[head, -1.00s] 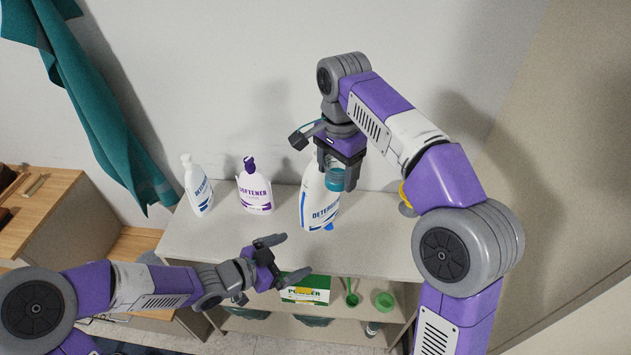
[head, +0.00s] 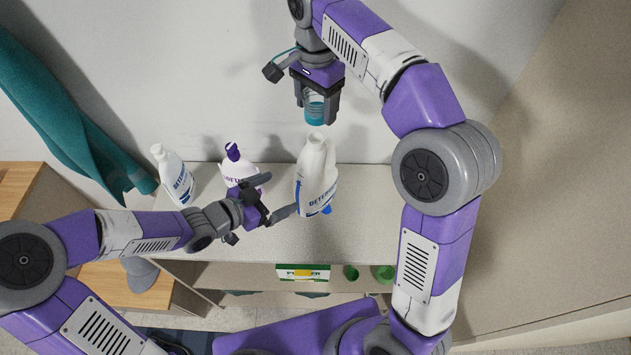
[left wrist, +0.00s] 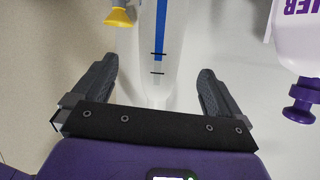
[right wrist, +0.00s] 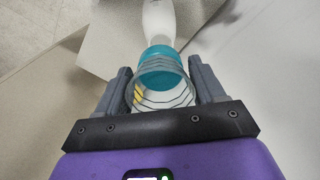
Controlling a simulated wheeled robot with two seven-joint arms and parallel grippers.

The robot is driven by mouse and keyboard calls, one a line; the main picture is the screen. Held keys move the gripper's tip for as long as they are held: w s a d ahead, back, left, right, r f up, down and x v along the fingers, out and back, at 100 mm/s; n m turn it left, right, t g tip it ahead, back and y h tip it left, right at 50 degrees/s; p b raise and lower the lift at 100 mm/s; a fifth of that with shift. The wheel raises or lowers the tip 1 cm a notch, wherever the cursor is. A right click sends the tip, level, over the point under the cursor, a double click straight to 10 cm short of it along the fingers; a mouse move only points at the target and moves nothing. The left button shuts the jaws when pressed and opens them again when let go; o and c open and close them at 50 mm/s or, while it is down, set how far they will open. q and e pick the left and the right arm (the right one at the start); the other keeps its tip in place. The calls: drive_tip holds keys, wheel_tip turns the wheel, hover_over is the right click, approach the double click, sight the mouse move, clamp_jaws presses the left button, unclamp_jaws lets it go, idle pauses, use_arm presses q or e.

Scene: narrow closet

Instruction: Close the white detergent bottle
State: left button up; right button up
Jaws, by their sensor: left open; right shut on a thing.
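The white detergent bottle (head: 312,180) stands upright on the shelf top, its neck uncapped. In the left wrist view its body with a blue stripe (left wrist: 162,35) appears between and beyond my open fingers. My left gripper (head: 270,200) is open just left of the bottle; the fingers look apart from it. My right gripper (head: 318,100) is shut on a teal cap (head: 315,110), held above the bottle's mouth with a gap. In the right wrist view the ringed teal cap (right wrist: 160,66) sits between the fingers, with the bottle's white neck (right wrist: 158,22) beyond.
A softener bottle (head: 234,172) with a purple cap stands just behind my left gripper. A second white detergent bottle (head: 172,178) stands further left. A green-and-white powder box (head: 303,272) and green cups (head: 383,274) are on the lower shelf. The top (head: 370,220) is clear at right.

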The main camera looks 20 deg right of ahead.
sight(309, 178)
use_arm(q)
drive_tip(key=x, duration=1.2)
drive_tip(key=shift+a+f, duration=0.1)
use_arm(e)
drive_tip(key=shift+w, duration=0.1)
use_arm(q)
drive_tip(key=shift+c, duration=0.2)
drive_tip(key=c, duration=1.3)
drive_tip(key=shift+o, duration=0.2)
use_arm(e)
drive_tip(key=shift+f, duration=2.55)
drive_tip(key=shift+f, duration=0.1)
drive_tip(key=shift+f, duration=0.8)
drive_tip(key=shift+f, duration=0.55)
